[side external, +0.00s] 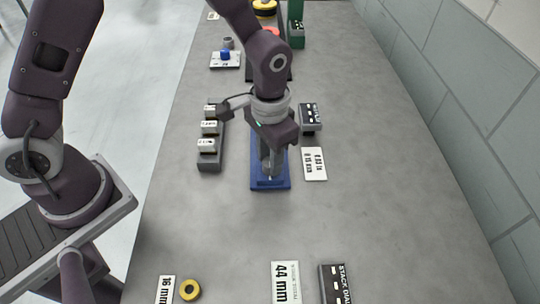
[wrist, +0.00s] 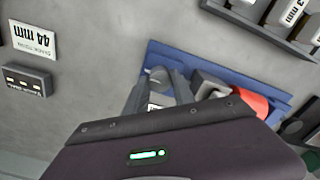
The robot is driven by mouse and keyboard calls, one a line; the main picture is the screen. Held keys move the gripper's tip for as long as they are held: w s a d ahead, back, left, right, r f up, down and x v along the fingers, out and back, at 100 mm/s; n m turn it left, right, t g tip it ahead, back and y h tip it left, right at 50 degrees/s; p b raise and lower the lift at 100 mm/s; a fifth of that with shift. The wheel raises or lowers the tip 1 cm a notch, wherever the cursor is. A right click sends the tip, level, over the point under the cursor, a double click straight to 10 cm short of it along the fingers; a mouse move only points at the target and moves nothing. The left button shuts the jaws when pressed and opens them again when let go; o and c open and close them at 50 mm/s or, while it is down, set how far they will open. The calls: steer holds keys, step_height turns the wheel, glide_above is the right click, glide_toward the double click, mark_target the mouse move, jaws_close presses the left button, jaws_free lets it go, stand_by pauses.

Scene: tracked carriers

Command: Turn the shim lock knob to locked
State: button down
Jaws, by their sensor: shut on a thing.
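The blue base plate (side external: 270,185) lies on the grey bench, below my gripper (side external: 271,165). The wrist view also shows this blue plate (wrist: 202,58), partly covered by my gripper body. My gripper (wrist: 162,88) points down over one end of the plate, with its fingers shut around a small grey part, apparently the shim lock knob (wrist: 159,75). The fingers hide most of the knob, so I cannot tell which way it is turned. A grey block (wrist: 208,84) and a red round part (wrist: 248,99) sit on the plate beside my fingers.
A dark rack (side external: 209,164) with several labelled blocks stands left of the plate. A white label card (side external: 314,163) and a dark block (side external: 311,116) are to its right. A 44 mm card (side external: 285,282) and a yellow ring (side external: 190,290) lie nearer. The bench between is clear.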

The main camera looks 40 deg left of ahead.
steer(key=shift+n, duration=0.3)
steer(key=c, duration=1.1)
jaws_free()
steer(key=shift+o, duration=0.2)
step_height(320, 180, up, 7)
steer(key=shift+r, duration=0.1)
